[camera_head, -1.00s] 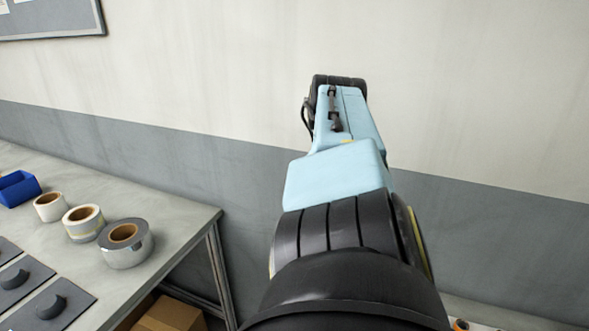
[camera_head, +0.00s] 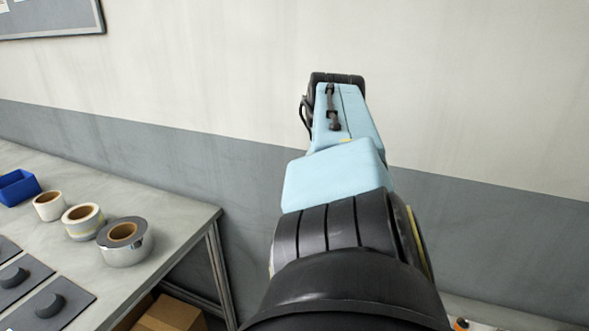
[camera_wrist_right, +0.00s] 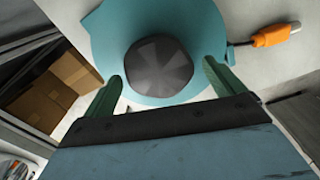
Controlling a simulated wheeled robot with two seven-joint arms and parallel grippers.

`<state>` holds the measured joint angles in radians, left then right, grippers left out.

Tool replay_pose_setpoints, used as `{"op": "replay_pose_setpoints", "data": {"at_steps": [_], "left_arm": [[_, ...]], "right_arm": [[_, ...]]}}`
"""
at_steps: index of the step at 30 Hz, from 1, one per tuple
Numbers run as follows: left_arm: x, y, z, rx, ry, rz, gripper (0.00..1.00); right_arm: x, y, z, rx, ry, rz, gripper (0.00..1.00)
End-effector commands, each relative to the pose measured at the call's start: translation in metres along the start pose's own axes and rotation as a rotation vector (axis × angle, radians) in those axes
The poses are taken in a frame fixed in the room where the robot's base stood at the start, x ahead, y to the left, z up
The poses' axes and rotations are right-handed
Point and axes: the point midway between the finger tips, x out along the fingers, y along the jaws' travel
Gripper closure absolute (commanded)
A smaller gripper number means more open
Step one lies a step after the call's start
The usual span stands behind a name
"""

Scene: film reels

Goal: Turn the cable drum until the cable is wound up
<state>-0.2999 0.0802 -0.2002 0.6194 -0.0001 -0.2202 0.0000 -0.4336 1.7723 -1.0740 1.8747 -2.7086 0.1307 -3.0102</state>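The cable drum (camera_wrist_right: 100,35) shows in the right wrist view as a teal disc with a dark grey, faceted knob (camera_wrist_right: 160,66) on it. An orange plug (camera_wrist_right: 275,35) lies to its right, and a short bit of cable (camera_wrist_right: 236,45) runs from it toward the drum's edge. My right gripper (camera_wrist_right: 163,76) is open, with one green finger on each side of the knob's near side; I cannot tell whether they touch it. In the head view only my right arm shows, and the drum is not seen there. My left gripper is not in view.
A grey table (camera_head: 180,215) on the left holds several tape rolls, a blue bin (camera_head: 18,188) and dark plates (camera_head: 55,310). A cardboard box (camera_head: 170,315) stands under it. A box (camera_wrist_right: 55,90) also shows left of the drum in the wrist view. A wall stands behind.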

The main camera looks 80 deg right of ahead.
Motion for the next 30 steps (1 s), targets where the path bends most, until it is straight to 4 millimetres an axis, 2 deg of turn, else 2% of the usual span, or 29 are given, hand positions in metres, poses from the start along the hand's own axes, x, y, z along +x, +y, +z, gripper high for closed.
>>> {"op": "replay_pose_setpoints", "data": {"at_steps": [8, 11, 16, 22, 27, 30], "left_arm": [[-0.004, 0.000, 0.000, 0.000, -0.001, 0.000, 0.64], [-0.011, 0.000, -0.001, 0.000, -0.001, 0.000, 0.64], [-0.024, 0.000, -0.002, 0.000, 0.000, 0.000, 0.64], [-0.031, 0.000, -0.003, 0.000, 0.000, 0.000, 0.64], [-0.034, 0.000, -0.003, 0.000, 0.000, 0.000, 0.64], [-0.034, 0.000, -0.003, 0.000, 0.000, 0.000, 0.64]], "right_arm": [[-0.007, 0.001, 0.001, 0.001, -0.002, 0.002, 0.06], [-0.022, 0.002, 0.000, 0.000, -0.002, 0.004, 0.06], [-0.061, 0.002, 0.001, 0.001, -0.003, 0.004, 0.06], [-0.103, 0.001, 0.001, 0.001, -0.004, 0.003, 0.06], [-0.125, 0.001, 0.001, 0.000, -0.002, 0.001, 0.06], [-0.132, 0.000, 0.000, 0.001, -0.002, 0.001, 0.06]]}}
